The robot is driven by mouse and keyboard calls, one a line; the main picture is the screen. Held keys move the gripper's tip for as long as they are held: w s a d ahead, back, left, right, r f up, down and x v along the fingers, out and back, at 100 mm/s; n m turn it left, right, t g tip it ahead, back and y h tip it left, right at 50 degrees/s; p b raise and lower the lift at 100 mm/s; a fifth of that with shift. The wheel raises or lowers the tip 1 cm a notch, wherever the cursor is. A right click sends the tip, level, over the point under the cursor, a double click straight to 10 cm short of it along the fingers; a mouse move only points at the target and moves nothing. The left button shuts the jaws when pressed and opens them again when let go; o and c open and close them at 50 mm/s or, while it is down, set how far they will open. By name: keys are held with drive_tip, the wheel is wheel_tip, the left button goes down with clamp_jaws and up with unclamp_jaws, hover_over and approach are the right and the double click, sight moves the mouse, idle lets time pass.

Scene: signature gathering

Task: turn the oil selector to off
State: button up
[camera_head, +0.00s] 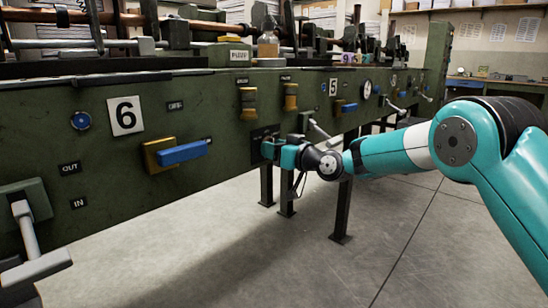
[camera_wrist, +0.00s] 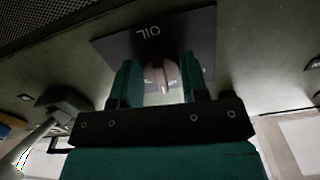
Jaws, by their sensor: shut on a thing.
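The oil selector (camera_wrist: 160,72) is a small rounded pale knob on a dark plate (camera_wrist: 118,46) lettered OIL, which appears upside down in the wrist view. My gripper (camera_wrist: 161,76) has its two teal fingers on either side of the knob and is shut on it. In the head view my gripper (camera_head: 268,148) reaches the green machine's front from the right, against the dark plate (camera_head: 262,133). The knob is hidden there behind the fingers. The knob's exact pointing direction and the position marks are hard to read.
A metal lever (camera_head: 322,132) sits just right of my gripper. Open floor (camera_head: 270,245) lies in front.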

drive_tip(key=shift+n+b, duration=0.3)
drive_tip(key=shift+n, duration=0.2)
drive_tip(key=o, duration=0.9)
drive_tip(key=shift+d, duration=0.1)
drive_tip(key=p+v, duration=0.1)
drive_tip(key=v, duration=1.6)
drive_tip(key=shift+s+d, duration=0.1)
drive_tip(key=shift+s, duration=0.05)
